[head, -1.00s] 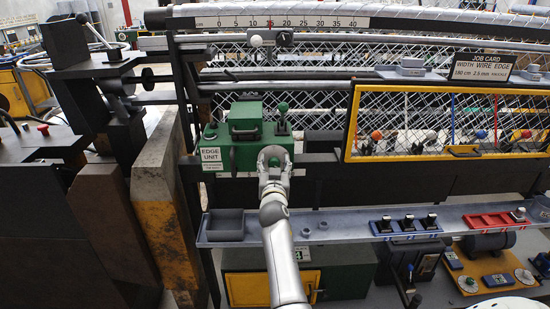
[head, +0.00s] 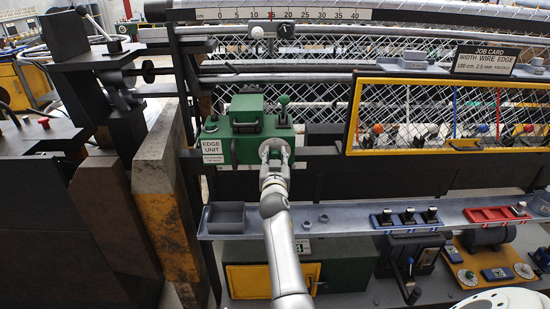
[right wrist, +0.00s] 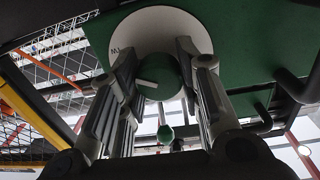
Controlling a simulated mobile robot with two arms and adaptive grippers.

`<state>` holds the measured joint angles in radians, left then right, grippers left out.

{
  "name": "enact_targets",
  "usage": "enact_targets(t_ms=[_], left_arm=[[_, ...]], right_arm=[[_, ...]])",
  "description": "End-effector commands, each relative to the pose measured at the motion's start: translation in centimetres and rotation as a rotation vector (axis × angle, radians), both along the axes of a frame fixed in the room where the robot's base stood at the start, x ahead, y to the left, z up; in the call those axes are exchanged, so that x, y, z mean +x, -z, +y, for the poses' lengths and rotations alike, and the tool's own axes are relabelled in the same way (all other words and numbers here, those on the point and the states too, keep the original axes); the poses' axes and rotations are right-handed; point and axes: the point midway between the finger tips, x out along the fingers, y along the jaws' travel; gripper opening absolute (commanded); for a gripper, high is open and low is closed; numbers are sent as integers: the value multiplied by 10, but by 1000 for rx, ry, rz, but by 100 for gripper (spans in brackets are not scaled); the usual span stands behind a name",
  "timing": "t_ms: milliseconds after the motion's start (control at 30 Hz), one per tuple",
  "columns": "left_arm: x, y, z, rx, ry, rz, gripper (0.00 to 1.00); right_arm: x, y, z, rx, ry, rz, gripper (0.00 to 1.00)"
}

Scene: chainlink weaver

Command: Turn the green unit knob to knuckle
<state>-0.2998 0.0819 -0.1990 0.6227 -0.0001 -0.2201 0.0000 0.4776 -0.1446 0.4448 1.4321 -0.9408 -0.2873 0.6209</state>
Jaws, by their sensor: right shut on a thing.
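The green edge unit (head: 238,152) is mounted on the machine's dark frame, left of centre in the head view. It has a white dial on its front. My right gripper (head: 275,155) reaches up from below and covers most of the dial. In the right wrist view, the green knob (right wrist: 158,74) with a white pointer mark sits between the two fingers of my right gripper (right wrist: 161,68), which is shut on it. My left gripper is not in view.
A green-balled lever (head: 284,102) stands on top of the unit. A yellow-framed mesh guard (head: 352,128) is to the right. A grey shelf (head: 350,217) with a bin (head: 224,219) runs below. A job card (head: 485,63) names width, wire and edge.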

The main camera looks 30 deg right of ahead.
Motion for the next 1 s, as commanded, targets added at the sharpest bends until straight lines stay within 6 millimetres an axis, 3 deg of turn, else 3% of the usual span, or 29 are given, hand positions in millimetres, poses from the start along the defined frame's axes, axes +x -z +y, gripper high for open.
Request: enact_targets(t_ms=[267, 1000], left_arm=[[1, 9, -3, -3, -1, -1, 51], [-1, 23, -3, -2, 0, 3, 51]], right_arm=[[0, 1, 0, -126, -1, 73, 8], [1, -1, 1, -688, 0, 416, 8]])
